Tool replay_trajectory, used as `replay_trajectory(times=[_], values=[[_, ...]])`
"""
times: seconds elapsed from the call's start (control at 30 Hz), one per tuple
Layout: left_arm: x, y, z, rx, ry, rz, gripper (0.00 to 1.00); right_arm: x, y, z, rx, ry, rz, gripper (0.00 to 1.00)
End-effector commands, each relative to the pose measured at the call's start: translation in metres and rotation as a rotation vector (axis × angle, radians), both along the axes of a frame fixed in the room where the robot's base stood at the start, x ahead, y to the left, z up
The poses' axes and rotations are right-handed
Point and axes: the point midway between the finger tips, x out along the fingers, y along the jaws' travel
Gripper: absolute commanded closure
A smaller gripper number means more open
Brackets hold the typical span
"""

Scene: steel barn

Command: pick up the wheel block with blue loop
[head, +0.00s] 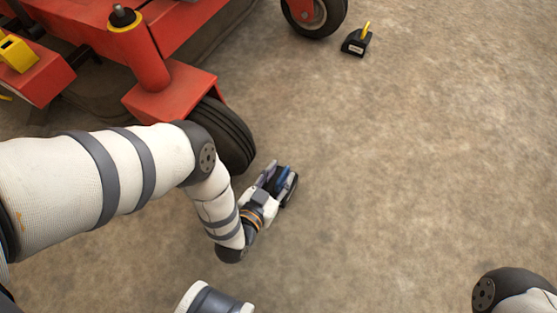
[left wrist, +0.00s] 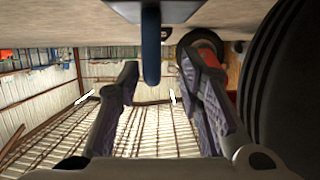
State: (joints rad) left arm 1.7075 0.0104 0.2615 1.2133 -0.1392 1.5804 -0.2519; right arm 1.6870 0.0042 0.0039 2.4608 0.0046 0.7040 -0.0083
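The wheel block with blue loop (head: 291,190) is a dark block on the concrete floor, just right of the red machine's front tyre. It is partly hidden by my left gripper (head: 274,179). In the left wrist view its blue loop (left wrist: 151,45) stands between the two fingers, and the dark body (left wrist: 150,10) is at the top edge. My left gripper (left wrist: 158,72) is open, with a visible gap between the loop and each finger. My right gripper is out of view; only part of that arm shows at lower right.
A red machine (head: 150,95) stands at upper left, its black tyre (head: 228,135) close beside my left wrist. A second black wheel block with a yellow handle (head: 356,42) lies near another wheel (head: 318,14). The floor to the right is clear.

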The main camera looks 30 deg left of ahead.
Motion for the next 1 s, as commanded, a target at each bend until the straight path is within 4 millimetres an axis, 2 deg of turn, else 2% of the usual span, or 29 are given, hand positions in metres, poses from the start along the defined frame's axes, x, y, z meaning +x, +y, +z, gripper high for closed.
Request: replay_trajectory(times=[0.1, 0.2, 0.47, 0.5, 0.63, 1.0], values=[[0.023, -0.007, -0.012, -0.002, -0.003, 0.001, 0.66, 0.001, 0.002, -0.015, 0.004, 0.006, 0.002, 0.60], [0.038, -0.007, -0.015, -0.001, -0.003, 0.001, 0.66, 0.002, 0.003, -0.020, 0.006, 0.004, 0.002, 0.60], [0.044, -0.008, -0.015, -0.001, 0.000, 0.000, 0.66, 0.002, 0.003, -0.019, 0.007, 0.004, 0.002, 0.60], [0.044, -0.008, -0.015, -0.001, 0.000, 0.000, 0.71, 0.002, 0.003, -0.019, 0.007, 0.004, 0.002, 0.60], [0.044, -0.008, -0.015, -0.001, 0.000, 0.000, 1.00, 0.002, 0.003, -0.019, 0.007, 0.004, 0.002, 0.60], [0.044, -0.008, -0.015, -0.001, -0.002, 0.000, 1.00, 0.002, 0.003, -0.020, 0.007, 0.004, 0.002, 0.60]])
